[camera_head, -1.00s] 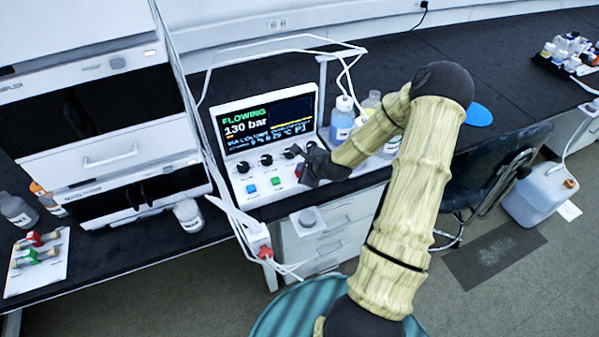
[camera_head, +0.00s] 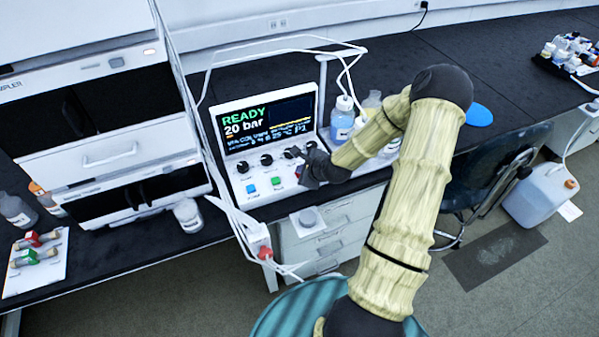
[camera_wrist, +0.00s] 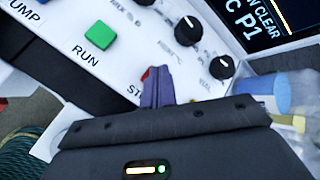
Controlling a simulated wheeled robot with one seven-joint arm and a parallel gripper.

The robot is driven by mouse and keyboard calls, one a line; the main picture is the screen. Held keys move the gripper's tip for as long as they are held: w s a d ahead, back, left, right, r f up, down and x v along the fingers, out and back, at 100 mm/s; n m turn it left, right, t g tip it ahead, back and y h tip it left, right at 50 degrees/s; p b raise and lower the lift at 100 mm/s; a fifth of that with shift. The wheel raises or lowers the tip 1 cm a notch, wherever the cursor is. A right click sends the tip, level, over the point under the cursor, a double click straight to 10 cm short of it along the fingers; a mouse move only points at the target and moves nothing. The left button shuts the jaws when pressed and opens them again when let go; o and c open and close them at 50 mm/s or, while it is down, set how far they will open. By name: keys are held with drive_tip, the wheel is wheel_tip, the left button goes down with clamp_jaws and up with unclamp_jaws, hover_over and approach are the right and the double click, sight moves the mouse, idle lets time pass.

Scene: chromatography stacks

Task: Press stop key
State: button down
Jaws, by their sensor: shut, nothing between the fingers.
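The control unit's screen (camera_head: 265,122) reads READY and 20 bar in the head view. Its sloped panel holds a blue key (camera_head: 251,189), a green key (camera_head: 276,181) and a row of black knobs. In the wrist view the green key (camera_wrist: 98,34) is labelled RUN. The red stop key (camera_wrist: 145,74) shows only as a sliver beside my gripper (camera_wrist: 160,75), and its label is partly covered. My gripper is shut and empty, with its fingertips over or against the stop key. Contact cannot be made out. In the head view my gripper (camera_head: 303,174) hides the stop key.
Bottles (camera_head: 342,122) stand close to the right of the control unit. White tubing (camera_head: 235,212) hangs along its left side. A stacked instrument (camera_head: 95,150) stands further left. A chair (camera_head: 490,185) is right of my arm.

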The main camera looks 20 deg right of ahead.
drive_tip(key=shift+r+p, duration=0.9)
drive_tip(key=shift+r, duration=0.05)
wheel_tip(320, 180, up, 5)
drive_tip(key=p, duration=0.4)
idle(0.8)
drive_tip(key=s+a+r+n+g, duration=0.2)
drive_tip(key=s+a+r+n, duration=0.2)
drive_tip(key=s+n, duration=0.3)
drive_tip(key=s+a+r+n+g+h, duration=0.1)
drive_tip(key=s+a+r+n, duration=0.3)
drive_tip(key=n, duration=0.5)
drive_tip(key=s+a+r+n+g, duration=0.3)
drive_tip(key=s+r+n, duration=0.5)
drive_tip(key=s, duration=0.2)
drive_tip(key=shift+a+n+h, duration=0.4)
